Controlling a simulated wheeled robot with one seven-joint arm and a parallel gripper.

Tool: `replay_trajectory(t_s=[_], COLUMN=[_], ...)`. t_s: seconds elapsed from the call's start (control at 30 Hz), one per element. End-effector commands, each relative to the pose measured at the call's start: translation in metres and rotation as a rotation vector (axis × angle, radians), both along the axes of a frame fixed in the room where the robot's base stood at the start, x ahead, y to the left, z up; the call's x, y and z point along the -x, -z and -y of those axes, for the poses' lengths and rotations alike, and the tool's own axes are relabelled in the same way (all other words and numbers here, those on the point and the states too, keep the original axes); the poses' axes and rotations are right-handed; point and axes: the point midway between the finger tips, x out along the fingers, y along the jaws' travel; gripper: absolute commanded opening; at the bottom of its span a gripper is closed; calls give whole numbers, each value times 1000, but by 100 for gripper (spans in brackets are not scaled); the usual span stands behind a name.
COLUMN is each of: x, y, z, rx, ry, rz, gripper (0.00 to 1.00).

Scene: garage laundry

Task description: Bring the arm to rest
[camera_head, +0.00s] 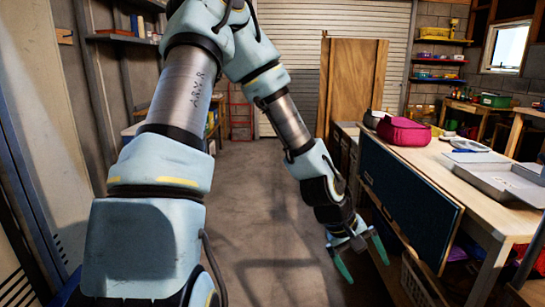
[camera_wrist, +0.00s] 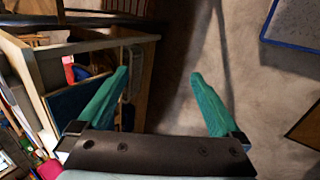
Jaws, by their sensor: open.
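My gripper (camera_head: 363,265) hangs at the end of my arm, in front of the workbench and over the floor aisle in the head view. Its two teal fingers are spread wide apart and point down. In the wrist view my gripper (camera_wrist: 160,95) is open, with only bare floor and the bench's side showing between and beyond the fingers. It holds nothing. My arm reaches forward from the upper middle of the head view and bends down to the right.
The workbench (camera_head: 448,166) stands at right, carrying a magenta bag (camera_head: 404,131) and a grey tray (camera_head: 497,176). A dark blue panel (camera_head: 405,200) fronts it. A wooden panel (camera_head: 352,85) stands at the back. The concrete floor (camera_head: 262,205) in the middle is clear.

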Motion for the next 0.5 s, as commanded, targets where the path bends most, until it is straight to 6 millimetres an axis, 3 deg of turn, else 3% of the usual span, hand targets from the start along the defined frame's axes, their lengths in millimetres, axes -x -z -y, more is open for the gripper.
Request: replay_trajectory(t_s=[0.03, 0.13, 0.3, 0.4, 0.5], x=[-15, -37, -54, -51, -44], y=[-3, -12, -51, -74, -91], z=[-34, -99, -203, -249, -280], rx=[-77, -215, -396, -457, -488], ry=[19, 55, 79, 77, 75], rz=[57, 131, 201, 215, 219], gripper=[100, 100, 100, 100, 100])
